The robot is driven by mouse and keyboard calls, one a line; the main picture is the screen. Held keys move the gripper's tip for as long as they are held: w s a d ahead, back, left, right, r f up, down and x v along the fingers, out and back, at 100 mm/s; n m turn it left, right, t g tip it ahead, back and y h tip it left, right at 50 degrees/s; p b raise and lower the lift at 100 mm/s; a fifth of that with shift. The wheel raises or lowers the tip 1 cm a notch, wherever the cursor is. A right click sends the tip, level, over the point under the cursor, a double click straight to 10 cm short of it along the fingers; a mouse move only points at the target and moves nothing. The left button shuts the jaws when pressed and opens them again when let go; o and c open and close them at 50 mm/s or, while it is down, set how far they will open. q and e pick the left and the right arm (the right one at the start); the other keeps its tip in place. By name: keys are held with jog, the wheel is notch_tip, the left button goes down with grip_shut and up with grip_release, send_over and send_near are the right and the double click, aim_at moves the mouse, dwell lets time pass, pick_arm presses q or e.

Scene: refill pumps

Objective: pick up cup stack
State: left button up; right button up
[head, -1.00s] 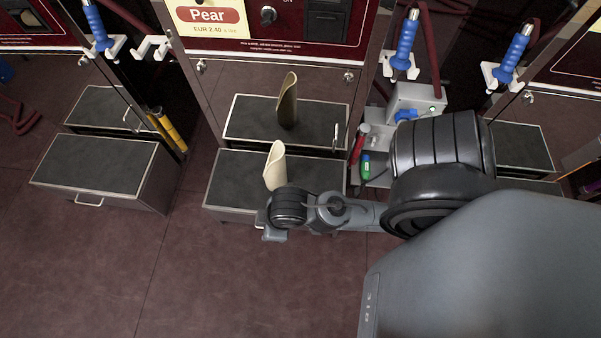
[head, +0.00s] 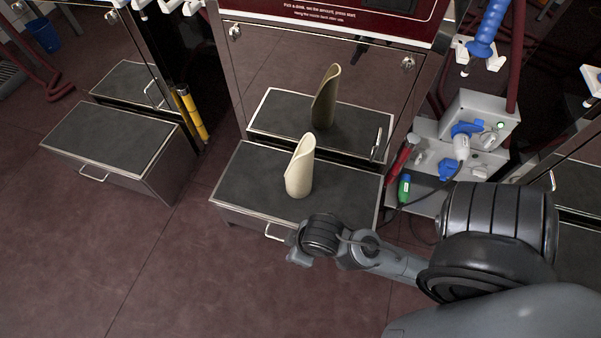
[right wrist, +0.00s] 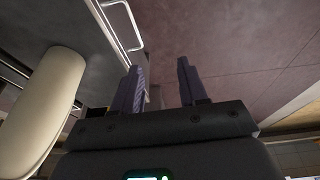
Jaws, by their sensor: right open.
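The cup stack (head: 300,168) is a cream, tall, slanted-top piece standing upright on the dark top of a low metal-edged box (head: 240,185). My right gripper (right wrist: 160,68) is open and empty, with its two fingers apart. In the head view it is in front of the box's front edge, below the cup stack in the picture, and its fingers are hard to make out. In the right wrist view the cup stack (right wrist: 45,110) is large at the left, outside the fingers and apart from them. My left gripper is not in view.
A reflective panel (head: 290,60) behind the box mirrors the cup stack. A drawer handle (head: 275,232) sticks out at the box's front. Another dark-topped box (head: 105,140) stands at left. A grey unit with cables (head: 480,120) stands at right. The floor in front is clear.

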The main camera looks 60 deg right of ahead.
jog(key=shift+a, duration=0.1)
jog(key=o, duration=1)
